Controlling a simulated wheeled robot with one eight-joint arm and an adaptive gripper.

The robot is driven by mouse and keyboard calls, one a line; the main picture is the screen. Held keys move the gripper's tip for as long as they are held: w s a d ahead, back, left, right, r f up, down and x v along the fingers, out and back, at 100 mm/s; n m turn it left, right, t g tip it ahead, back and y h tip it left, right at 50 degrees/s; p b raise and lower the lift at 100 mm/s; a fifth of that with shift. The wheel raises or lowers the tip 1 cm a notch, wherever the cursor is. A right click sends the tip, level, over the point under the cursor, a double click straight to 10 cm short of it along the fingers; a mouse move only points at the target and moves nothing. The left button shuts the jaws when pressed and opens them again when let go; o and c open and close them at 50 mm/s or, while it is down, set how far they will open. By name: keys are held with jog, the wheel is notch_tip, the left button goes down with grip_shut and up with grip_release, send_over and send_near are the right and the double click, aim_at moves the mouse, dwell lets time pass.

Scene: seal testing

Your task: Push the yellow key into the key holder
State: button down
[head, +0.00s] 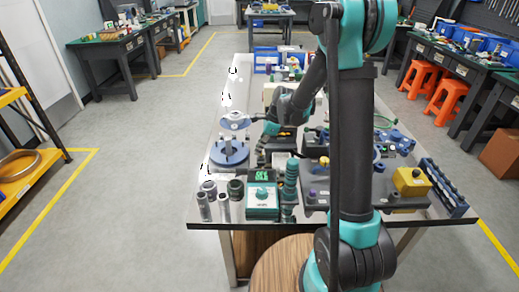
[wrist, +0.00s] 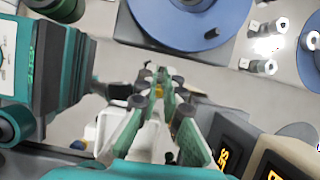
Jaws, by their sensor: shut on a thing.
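My gripper (wrist: 163,88) shows in the wrist view, with its two green fingers running up to tips that are close together. A small yellow piece, which looks like the yellow key (wrist: 178,79), shows at the fingertips; most of it is hidden by the fingers. In the head view my gripper (head: 264,130) is over the middle of the table, just right of a blue round fixture. I cannot make out the key holder for certain in either view.
The blue round fixture (head: 229,154) stands left of my gripper and also fills the top of the wrist view (wrist: 225,25). A green tester box (head: 262,203) and grey cylinders (head: 205,206) stand at the table's front. A yellow box (head: 410,181) is at the right.

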jog(key=shift+f, duration=0.35)
dwell(0.5)
jog(key=c, duration=1.6)
grip_release()
jog(key=shift+r, duration=2.5)
